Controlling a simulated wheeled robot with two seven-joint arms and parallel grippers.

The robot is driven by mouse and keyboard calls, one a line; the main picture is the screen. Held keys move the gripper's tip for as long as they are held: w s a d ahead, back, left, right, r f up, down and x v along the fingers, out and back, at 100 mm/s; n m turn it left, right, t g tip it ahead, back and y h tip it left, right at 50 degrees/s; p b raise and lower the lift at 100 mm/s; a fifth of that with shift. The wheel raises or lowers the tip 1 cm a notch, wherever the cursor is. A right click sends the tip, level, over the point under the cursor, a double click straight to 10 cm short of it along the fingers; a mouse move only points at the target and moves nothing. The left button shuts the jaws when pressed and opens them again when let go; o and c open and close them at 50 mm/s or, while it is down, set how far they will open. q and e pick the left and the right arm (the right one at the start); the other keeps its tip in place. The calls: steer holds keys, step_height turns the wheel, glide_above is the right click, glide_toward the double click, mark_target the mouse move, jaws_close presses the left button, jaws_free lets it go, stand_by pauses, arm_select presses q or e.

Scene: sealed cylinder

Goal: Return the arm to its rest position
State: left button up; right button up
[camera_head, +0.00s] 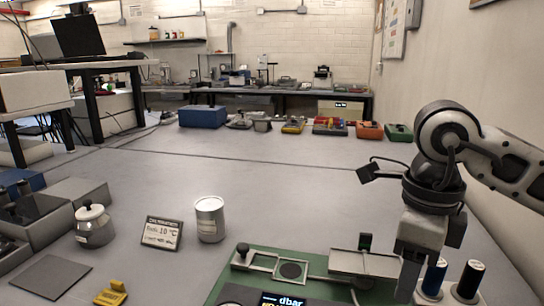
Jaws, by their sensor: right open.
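My right arm comes in from the right edge, and its gripper (406,278) points down at the right end of a green-based device (240,281). The jaws are open; nothing is visibly held between them. A silver cylinder (210,221) stands upright on the table, apart from the gripper. My left gripper is out of view.
Two dark-topped cylinders (468,281) stand close to the right of my gripper. A sign (162,234) reading 10 °C, a lidded metal pot (94,230), a dark mat (50,276) and a yellow piece (112,293) lie left. The table's middle is clear.

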arm_select(q)
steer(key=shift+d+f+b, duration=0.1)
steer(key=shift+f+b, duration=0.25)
steer(key=shift+b, duration=0.5)
arm_select(e)
step_height(320, 180, down, 2)
steer(key=n, duration=1.8)
steer(key=shift+d+f+n, duration=0.1)
steer(key=shift+f+n, duration=0.15)
steer(key=shift+n, duration=0.05)
